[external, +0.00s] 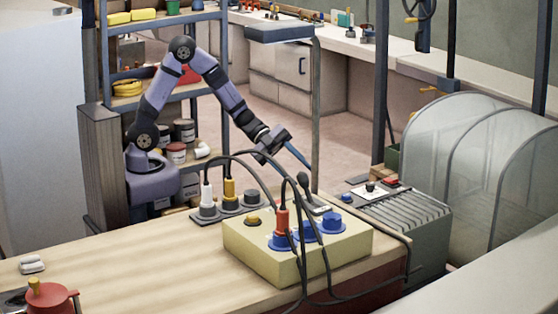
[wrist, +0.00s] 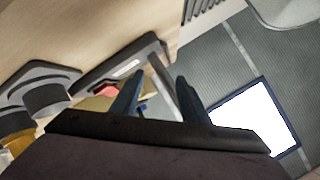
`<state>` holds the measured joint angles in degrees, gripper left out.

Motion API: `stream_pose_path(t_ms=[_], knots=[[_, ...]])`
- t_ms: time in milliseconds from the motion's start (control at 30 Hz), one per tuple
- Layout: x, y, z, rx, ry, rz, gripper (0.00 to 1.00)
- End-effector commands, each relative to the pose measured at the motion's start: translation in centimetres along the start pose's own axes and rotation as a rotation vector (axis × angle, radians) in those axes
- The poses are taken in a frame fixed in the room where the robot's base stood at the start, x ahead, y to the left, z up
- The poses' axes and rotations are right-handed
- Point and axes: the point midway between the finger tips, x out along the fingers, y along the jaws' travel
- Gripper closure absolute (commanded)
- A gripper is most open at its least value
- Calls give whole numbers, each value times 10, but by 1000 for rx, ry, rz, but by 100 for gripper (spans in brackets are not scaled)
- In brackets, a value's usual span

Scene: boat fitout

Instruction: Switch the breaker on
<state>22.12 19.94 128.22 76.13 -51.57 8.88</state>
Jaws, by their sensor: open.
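A dark flat plate with a white label, which looks like the breaker (external: 320,209), lies on the bench behind the yellow box. It also shows in the wrist view (wrist: 107,70). I cannot tell whether a finger touches the bar. The switch position cannot be read, and cables partly hide the plate in the external view.
A socket strip (external: 207,217) with white and yellow plugs is to the left. Black cables arch between them. A ribbed grey unit (external: 408,216) stands right. The left bench top is mostly clear.

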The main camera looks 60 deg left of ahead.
Motion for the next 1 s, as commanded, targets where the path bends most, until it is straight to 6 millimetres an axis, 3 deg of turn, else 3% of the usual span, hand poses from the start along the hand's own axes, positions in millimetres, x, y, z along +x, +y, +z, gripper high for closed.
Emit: stream_pose_path(t_ms=[100,300,467,600,1000], knots=[[15,34,-35,80,172,103,59],[53,17,-104,-154,407,128,59],[70,15,-142,-291,546,169,59],[76,14,-157,-349,602,190,59],[88,15,-169,-360,614,195,59]])
